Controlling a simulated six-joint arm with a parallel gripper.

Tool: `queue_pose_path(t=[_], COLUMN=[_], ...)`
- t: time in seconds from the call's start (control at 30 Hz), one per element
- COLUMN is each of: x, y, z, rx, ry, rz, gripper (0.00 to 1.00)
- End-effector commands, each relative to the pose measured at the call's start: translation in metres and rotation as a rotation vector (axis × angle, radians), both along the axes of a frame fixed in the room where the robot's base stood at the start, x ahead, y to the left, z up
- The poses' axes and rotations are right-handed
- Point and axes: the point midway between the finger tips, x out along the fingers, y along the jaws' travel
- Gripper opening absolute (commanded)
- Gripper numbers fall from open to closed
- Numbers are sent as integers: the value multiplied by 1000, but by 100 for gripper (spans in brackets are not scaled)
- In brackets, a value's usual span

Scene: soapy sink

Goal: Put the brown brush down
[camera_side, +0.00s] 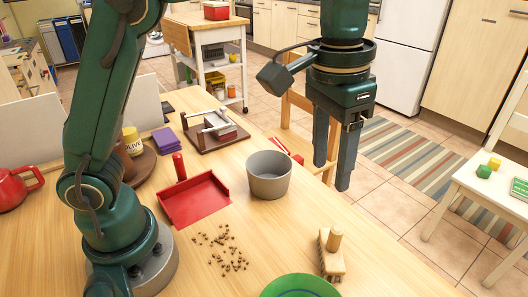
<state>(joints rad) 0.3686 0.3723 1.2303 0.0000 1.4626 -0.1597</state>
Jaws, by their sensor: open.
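The brown brush (331,262) is a light wooden block with an upright knob handle and pale bristles. It rests on the wooden table (375,262) near the right edge, bristles facing down as far as I can see. My gripper (332,176) hangs above and beyond the brush with its two dark fingers pointing down. It is open, with nothing between the fingers, and clear of the brush.
A grey bin (268,176) stands left of my gripper. A red dustpan (196,200) lies further left, with brown crumbs (224,250) in front of it. A green plate (300,287) sits close to the brush. Bare tabletop lies right of the brush.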

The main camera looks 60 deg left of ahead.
Motion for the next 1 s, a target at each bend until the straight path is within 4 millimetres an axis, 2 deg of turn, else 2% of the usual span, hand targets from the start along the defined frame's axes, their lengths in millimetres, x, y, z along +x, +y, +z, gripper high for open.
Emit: queue_pose_path(t=[0.03, 0.2, 0.37, 0.5, 0.7, 1.0], x=[-7, -33, -64, -90, -114, -121], y=[13, 48, 75, 94, 107, 111], z=[9, 20, 18, 5, -16, -25], rx=[-10, -35, -45, -45, -36, -32], ry=[-32, -133, -231, -314, -394, -417], rz=[19, 72, 123, 162, 200, 209], gripper=[55, 55, 55, 55, 55, 55])
